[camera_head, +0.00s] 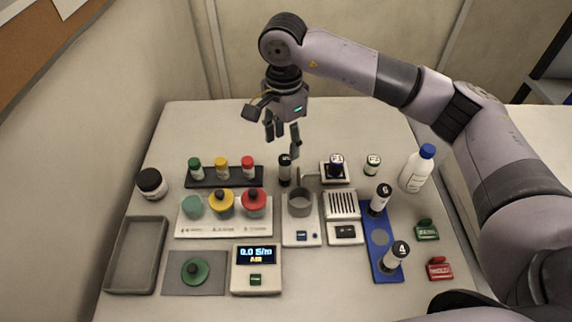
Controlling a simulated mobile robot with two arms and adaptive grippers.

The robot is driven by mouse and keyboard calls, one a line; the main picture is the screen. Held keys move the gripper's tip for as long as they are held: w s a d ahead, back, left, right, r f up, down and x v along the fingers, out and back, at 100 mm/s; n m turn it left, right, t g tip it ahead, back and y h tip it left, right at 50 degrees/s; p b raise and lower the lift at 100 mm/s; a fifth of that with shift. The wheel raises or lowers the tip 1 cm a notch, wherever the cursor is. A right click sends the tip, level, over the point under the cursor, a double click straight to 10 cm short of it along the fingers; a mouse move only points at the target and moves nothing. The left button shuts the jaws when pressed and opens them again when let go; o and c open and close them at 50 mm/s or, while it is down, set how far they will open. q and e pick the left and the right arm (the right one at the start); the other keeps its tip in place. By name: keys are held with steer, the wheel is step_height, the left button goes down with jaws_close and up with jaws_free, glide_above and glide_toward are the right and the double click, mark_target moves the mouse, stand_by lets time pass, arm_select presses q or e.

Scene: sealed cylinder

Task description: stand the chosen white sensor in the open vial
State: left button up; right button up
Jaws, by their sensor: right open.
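White cylinders with black tops look like the sensors. One marked 6 (380,198) and one marked 4 (396,256) stand on the blue rack (379,220), with an empty round spot between them. A third black-topped one (285,170) stands behind the grey open-topped cup (300,204), which looks like the open vial. The cup is on a white device, and I see nothing standing up out of it. My right gripper (283,143) points down, open, just above the third black-topped cylinder. I cannot tell whether its fingers overlap it. My left gripper is out of view.
A dark rack (210,184) holds green, yellow and red capped vials. In front are coloured knobs on a white panel (200,229) and a display box (256,282). A grey tray (136,258) is left; a blue-capped bottle (418,170) is right. The table's back left is clear.

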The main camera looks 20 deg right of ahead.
mark_target(285, 158)
step_height(285, 158, down, 4)
steer(key=shift+r+p, duration=0.1)
steer(key=shift+p, duration=0.4)
steer(key=shift+f+p, duration=0.3)
steer(key=shift+p, duration=0.05)
step_height(285, 158, down, 4)
steer(key=shift+d+r+p, duration=0.1)
steer(key=shift+r+p, duration=0.1)
steer(key=shift+p, duration=0.7)
steer(key=shift+f, duration=0.45)
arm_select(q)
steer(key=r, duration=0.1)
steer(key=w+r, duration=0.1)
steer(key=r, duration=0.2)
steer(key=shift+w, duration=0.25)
arm_select(e)
steer(key=shift+w, duration=0.1)
steer(key=shift+c, duration=0.4)
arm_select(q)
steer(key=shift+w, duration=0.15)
arm_select(e)
jaws_close()
